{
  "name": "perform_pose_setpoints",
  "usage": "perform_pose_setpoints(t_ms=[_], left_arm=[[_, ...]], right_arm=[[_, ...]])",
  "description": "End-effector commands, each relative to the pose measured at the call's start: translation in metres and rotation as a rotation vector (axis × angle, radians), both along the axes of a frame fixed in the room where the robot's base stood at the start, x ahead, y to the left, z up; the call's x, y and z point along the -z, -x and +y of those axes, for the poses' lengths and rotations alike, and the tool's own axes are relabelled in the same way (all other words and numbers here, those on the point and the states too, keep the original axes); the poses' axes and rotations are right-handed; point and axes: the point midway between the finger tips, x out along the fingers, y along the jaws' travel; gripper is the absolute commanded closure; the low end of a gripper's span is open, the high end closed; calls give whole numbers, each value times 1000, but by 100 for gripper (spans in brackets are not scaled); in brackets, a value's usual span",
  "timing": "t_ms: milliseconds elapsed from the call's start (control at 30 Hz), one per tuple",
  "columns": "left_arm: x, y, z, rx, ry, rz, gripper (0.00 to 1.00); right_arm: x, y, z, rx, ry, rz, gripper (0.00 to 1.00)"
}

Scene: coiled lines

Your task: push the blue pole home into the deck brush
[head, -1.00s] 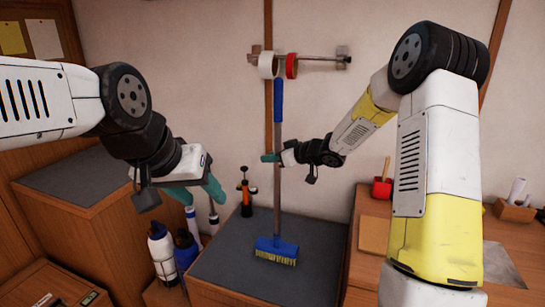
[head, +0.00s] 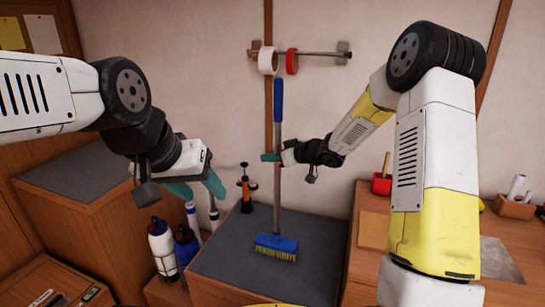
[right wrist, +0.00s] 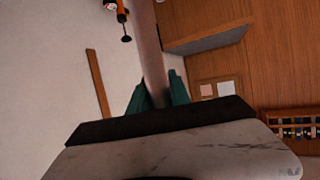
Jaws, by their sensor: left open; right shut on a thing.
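The blue pole, with a blue grip (head: 278,100) on top and a grey shaft (head: 277,205), stands nearly upright. Its lower end meets the blue deck brush (head: 276,244), which sits bristles down on the dark-topped cabinet (head: 225,270). I cannot tell how deep the pole sits in the socket. My right gripper (head: 273,157) is shut on the shaft below the blue grip. In the right wrist view the shaft (right wrist: 150,50) runs between the green fingers (right wrist: 158,98). My left gripper (head: 203,187) is open and empty, left of the pole and apart from it.
A wall rail (head: 320,53) with white and red tape rolls is behind the pole's top. An orange and black pump (head: 246,188) stands at the cabinet's back left. Bottles (head: 163,250) stand left of the cabinet. A wooden bench (head: 365,205) with a red pot (head: 382,184) is at right.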

Motion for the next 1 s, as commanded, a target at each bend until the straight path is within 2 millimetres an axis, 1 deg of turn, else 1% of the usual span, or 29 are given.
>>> perform_pose_setpoints(t_ms=[33, 133, 167, 433, 533, 833, 1000], left_arm=[[0, 0, 0, 0, 0, 0, 48], [0, 0, 0, 0, 0, 0, 48], [0, 0, 0, 0, 0, 0, 48], [0, 0, 0, 0, 0, 0, 48], [0, 0, 0, 0, 0, 0, 48], [0, 0, 0, 0, 0, 0, 48], [0, 0, 0, 0, 0, 0, 48]], right_arm=[[0, 0, 0, 0, 0, 0, 73], [0, 0, 0, 1, 0, 0, 53], [0, 0, 0, 1, 0, 0, 51], [0, 0, -1, 1, 1, 0, 51], [-2, 3, -5, 2, 1, 1, 51], [-21, 32, -40, 4, 2, -1, 51], [-29, 44, -53, 2, 0, -1, 51]])
